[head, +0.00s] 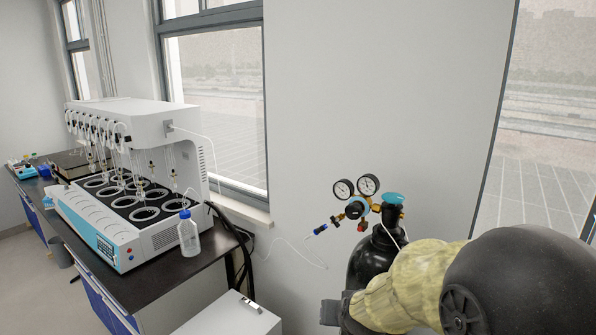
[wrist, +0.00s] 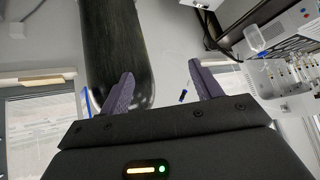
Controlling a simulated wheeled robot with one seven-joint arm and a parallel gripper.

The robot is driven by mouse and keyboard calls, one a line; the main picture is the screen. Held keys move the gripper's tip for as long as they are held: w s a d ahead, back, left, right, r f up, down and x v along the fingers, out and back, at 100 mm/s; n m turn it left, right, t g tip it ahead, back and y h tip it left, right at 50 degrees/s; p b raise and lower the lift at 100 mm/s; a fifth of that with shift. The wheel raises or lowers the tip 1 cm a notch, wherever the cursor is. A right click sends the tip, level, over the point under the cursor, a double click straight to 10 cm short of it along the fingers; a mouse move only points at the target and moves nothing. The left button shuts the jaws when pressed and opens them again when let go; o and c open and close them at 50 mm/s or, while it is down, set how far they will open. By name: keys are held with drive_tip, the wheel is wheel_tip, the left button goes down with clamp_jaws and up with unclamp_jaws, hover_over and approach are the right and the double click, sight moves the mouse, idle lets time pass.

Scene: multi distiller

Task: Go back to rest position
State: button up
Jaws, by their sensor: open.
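My gripper (wrist: 160,72) shows in the wrist view with its two purple-grey fingers spread apart. Nothing is between the fingers. A dark gas cylinder (wrist: 112,40) appears beyond the left finger; I cannot tell how far off it is. In the head view my arm, with a yellowish sleeve and black joint, fills the lower right. It hides part of the black gas cylinder (head: 372,255). My fingers cannot be made out clearly in the head view.
A regulator with two gauges (head: 356,188) sits by the cylinder top, with a thin hose hanging from it. The multi distiller (head: 150,125) and a clear bottle (head: 188,235) stand on the dark bench (head: 160,285) at left. A white box (head: 228,315) stands below. Wall is bare between.

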drive_tip(key=s+d+f+g, duration=0.2)
drive_tip(key=s+g, duration=0.1)
drive_tip(key=s, duration=0.5)
drive_tip(key=s+d+f+n+g, duration=0.1)
drive_tip(key=s+d+f+g, duration=0.1)
drive_tip(key=s, duration=0.5)
drive_tip(key=shift+s+d+f+g+h, duration=0.35)
drive_tip(key=shift+d+f+g, duration=0.1)
drive_tip(key=shift+d, duration=0.35)
idle(0.8)
